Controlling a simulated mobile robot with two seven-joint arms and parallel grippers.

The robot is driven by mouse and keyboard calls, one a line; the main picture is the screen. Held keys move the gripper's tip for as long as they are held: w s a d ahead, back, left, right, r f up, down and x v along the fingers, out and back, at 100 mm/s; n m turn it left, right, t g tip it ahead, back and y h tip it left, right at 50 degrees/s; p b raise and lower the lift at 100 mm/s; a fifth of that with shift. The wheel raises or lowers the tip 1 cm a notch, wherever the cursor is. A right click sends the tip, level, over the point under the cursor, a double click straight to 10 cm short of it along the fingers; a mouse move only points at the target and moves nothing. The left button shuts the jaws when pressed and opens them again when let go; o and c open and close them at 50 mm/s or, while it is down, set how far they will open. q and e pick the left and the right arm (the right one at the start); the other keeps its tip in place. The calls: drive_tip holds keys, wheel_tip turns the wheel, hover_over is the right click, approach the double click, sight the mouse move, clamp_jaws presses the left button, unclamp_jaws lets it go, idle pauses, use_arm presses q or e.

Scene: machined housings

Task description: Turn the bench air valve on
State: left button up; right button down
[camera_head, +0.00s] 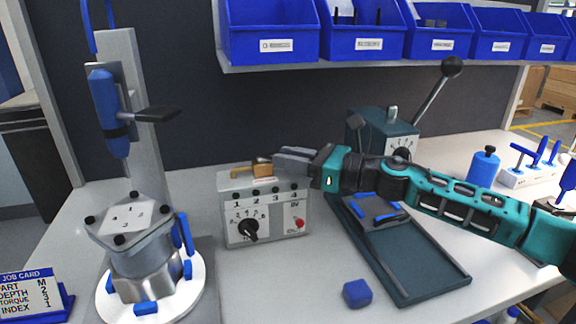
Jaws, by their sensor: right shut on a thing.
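A grey control box (270,216) stands on the bench in the camera_head view, with a black dial (247,229) and a red button (298,222) on its front. A small brass-coloured piece (262,169) sits at the top of the box. It may be the air valve's handle, but I cannot tell for sure. My right gripper (277,161) comes in from the right and is shut at this piece, whose far part its fingers hide. My left gripper is not in view.
A round fixture with a metal housing (146,270) stands at the left, below a hanging blue tool (108,112). A lever press (385,135) and dark green tray (415,262) are at the right. Blue bins (270,30) hang above.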

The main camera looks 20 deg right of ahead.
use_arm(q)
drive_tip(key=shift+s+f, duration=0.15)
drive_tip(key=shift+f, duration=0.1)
use_arm(e)
drive_tip(key=shift+w+y, duration=0.1)
drive_tip(key=shift+y, duration=0.2)
drive_tip(key=c, duration=1)
unclamp_jaws()
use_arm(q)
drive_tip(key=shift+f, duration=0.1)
use_arm(e)
drive_tip(key=shift+d, duration=0.1)
drive_tip(key=shift+d, duration=0.15)
use_arm(q)
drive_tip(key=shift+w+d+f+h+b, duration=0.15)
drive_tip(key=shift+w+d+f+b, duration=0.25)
drive_tip(key=shift+b, duration=0.8)
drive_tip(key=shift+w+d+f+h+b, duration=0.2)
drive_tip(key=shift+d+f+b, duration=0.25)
drive_tip(key=shift+b, duration=0.7)
use_arm(e)
drive_tip(key=shift+r+v, duration=0.2)
drive_tip(key=shift+v, duration=6.05)
